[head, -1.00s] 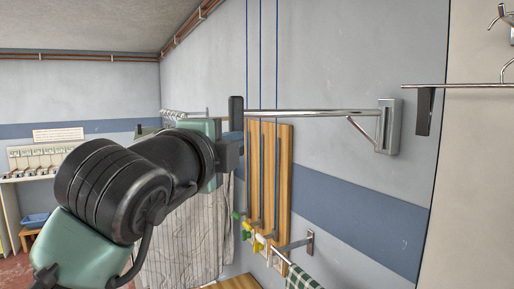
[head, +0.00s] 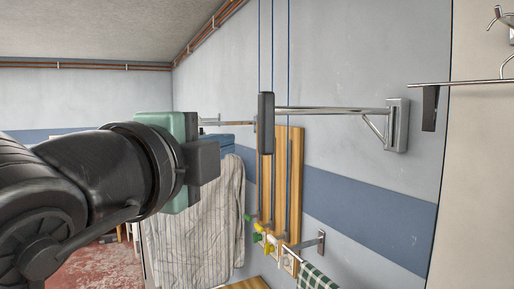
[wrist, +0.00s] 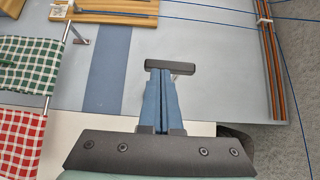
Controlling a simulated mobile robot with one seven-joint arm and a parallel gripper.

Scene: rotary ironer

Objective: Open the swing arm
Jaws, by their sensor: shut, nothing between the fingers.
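The swing arm is a chrome rod (head: 335,111) with a diagonal brace, hinged on a grey wall bracket (head: 397,125) at the right in the head view. Its free end carries an upright dark grip (head: 265,123), which stands out from the wall. My gripper (head: 208,161) is left of the grip and a little lower, with a visible gap in the picture. In the wrist view, the blue fingers of my gripper (wrist: 161,101) are together and empty. A dark bar, apparently the grip (wrist: 170,66), lies just beyond the fingertips; whether they touch it is unclear.
Wooden boards (head: 290,185) hang on the wall behind the rod. A striped cloth (head: 200,210) hangs below my gripper. A rail with a green checked cloth (head: 317,279) is low at the right. Another chrome rail (head: 470,83) is at the right edge.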

